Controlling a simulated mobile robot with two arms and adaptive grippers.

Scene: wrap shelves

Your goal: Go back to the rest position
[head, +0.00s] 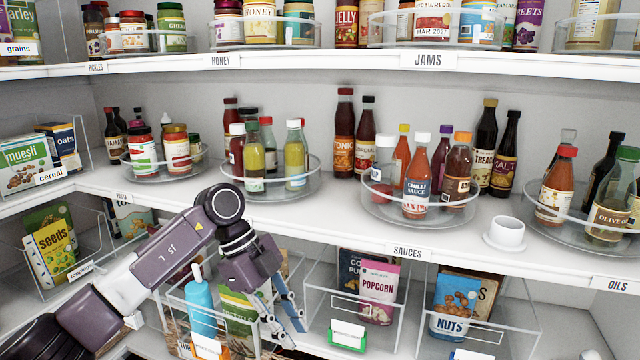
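My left arm comes in from the lower left and reaches across the front of the lower shelf. My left gripper (293,334) points down and to the right, in front of the clear bins. Its two fingers are apart, and nothing shows between them. The blue bottle (201,305) in the bin stands just left of the gripper. I cannot tell whether the fingers touch the bin behind them. My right gripper does not show clearly anywhere.
The middle shelf holds clear turntables (270,185) of bottles and a white cup (505,233) near its front edge. Below are clear bins with a popcorn bag (378,290) and a nuts bag (456,308). A cereal bin (45,165) is at left.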

